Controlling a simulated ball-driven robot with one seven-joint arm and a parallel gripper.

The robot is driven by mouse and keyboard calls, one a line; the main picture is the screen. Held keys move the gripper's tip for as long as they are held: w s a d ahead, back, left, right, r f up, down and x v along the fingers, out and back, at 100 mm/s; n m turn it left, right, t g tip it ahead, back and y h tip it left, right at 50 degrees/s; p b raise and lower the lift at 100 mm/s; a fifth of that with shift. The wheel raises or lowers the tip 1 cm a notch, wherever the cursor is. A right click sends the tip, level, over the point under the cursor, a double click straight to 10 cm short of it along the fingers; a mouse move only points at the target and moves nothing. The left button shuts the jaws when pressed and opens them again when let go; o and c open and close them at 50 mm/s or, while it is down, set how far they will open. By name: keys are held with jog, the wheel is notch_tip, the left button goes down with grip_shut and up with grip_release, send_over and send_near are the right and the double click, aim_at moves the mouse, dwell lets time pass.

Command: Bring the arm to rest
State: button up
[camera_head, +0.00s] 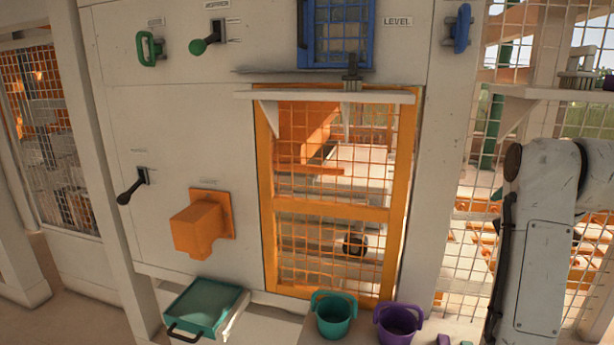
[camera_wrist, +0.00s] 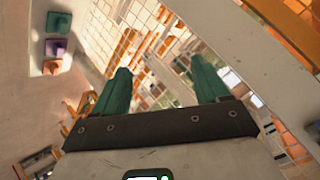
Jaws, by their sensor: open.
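My arm (camera_head: 545,230) stands at the right edge of the head view, bent at its upper joint. Its end is outside that view. My gripper (camera_wrist: 158,82) shows in the wrist view with two green fingers spread well apart. Nothing is between the fingers, so it is open and empty. Behind it are mesh panels and beams, seen tilted. No object touches the fingers.
The press front has an orange mesh door (camera_head: 335,210), an orange box (camera_head: 200,225) and a black lever (camera_head: 133,186). Below stand a teal tray (camera_head: 203,303), a teal bucket (camera_head: 334,316) and a purple bucket (camera_head: 397,324). A white shelf (camera_head: 560,96) is above my arm.

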jog(key=s+a+f+n+g, duration=0.2)
jog(key=s+f, duration=0.3)
jog(key=f, duration=0.5)
jog(key=s+a+f+n+g+y, duration=0.1)
jog(key=s+f+n, duration=0.1)
jog(key=s+f, duration=0.6)
jog(key=s+a+f+n+g, duration=0.2)
jog(key=s+f, duration=0.1)
jog(key=f, duration=1)
jog(key=s+a+f+n+g, duration=0.1)
jog(key=s+f, duration=0.3)
jog(key=s, duration=0.4)
jog(key=s+a+f+n+g+y, duration=0.1)
jog(key=s+a+f+n+g, duration=0.1)
jog(key=s+f, duration=0.3)
jog(key=s+a+f+n+g+y, duration=0.1)
jog(key=s+f, duration=0.3)
jog(key=s, duration=0.8)
jog(key=shift+s+a+f+n+b, duration=0.2)
jog(key=shift+s+a+n+b, duration=0.1)
jog(key=shift+a+n, duration=0.55)
jog(key=shift+w, duration=0.1)
jog(key=shift+c, duration=0.4)
